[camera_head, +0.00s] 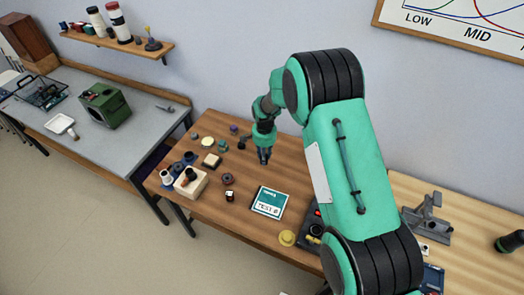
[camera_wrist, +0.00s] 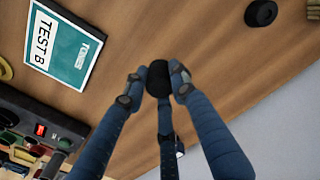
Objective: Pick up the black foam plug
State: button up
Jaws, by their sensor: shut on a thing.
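The black foam plug (camera_wrist: 158,78) is a dark round piece between the fingertips of my gripper (camera_wrist: 157,90) in the wrist view. The blue-grey fingers are shut on it from several sides and cover part of its edge. In the head view my gripper (camera_head: 264,155) points down over the back part of the brown wooden table (camera_head: 225,215). The plug cannot be made out there, and I cannot tell its height above the wood.
A teal and white TEST B card (camera_head: 269,202) lies in front of my gripper. A pale block (camera_head: 184,187), a yellow ring (camera_head: 287,238) and several small round parts (camera_head: 228,179) stand around. A dark device with a red display (camera_wrist: 40,130) is at lower left in the wrist view.

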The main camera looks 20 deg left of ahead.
jog(key=shift+s+d+r, duration=0.1)
jog(key=shift+s+d, duration=0.7)
jog(key=shift+s, duration=0.25)
